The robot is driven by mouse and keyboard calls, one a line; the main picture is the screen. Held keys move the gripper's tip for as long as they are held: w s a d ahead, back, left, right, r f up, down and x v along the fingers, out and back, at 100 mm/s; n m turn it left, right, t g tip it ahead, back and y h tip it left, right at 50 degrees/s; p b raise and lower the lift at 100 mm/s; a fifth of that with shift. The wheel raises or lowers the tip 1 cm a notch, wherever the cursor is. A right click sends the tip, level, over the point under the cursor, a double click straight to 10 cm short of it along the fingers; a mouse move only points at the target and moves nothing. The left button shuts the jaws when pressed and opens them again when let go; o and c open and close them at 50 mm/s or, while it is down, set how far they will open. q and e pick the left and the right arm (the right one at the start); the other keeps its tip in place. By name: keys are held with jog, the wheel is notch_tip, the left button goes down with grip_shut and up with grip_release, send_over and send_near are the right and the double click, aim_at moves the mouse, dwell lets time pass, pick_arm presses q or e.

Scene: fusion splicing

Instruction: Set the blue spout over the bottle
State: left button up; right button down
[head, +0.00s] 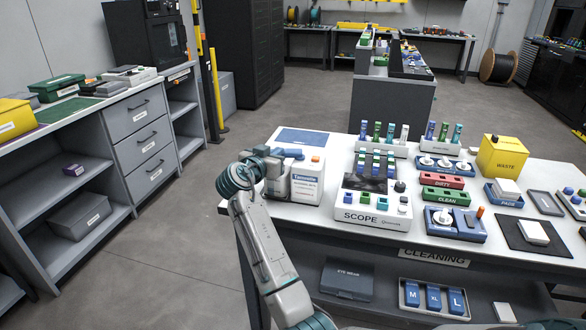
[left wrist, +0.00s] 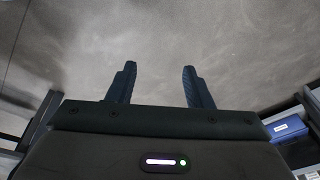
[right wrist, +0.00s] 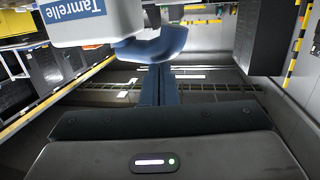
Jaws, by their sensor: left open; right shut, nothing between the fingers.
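The white bottle (head: 308,182) with a blue-and-white label stands at the left end of the white table. It fills the upper left of the right wrist view (right wrist: 95,22). The blue spout (head: 289,153) shows at the bottle's top left; in the right wrist view the curved blue spout (right wrist: 155,45) juts from the bottle's side. My right gripper (right wrist: 157,70) is shut and empty, its fingertips right by the spout; whether they touch it I cannot tell. My left gripper (left wrist: 158,80) is open and empty above grey floor, outside the head view.
A SCOPE unit (head: 372,205) stands right of the bottle, with racks of coloured tools behind it. A blue mat (head: 302,136) lies at the table's far left corner. A yellow waste box (head: 502,156) and red and green trays stand farther right. A shelf holding boxes is under the table.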

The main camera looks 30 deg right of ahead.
pick_arm(q)
notch_tip(320, 180, up, 15)
jog(key=d+t+b, duration=0.1)
jog(key=b, duration=0.3)
jog(key=shift+s+d+r+t, duration=0.15)
jog(key=shift+s+d+t, duration=0.15)
jog(key=shift+s, duration=0.05)
pick_arm(e)
jog(key=shift+w+d+m+g+h, duration=0.15)
jog(key=shift+w+m+g+h, duration=0.35)
jog(key=shift+w+m+g, duration=0.35)
jog(key=shift+w, duration=0.1)
pick_arm(q)
jog(key=shift+r, duration=0.15)
pick_arm(e)
jog(key=shift+r, duration=0.15)
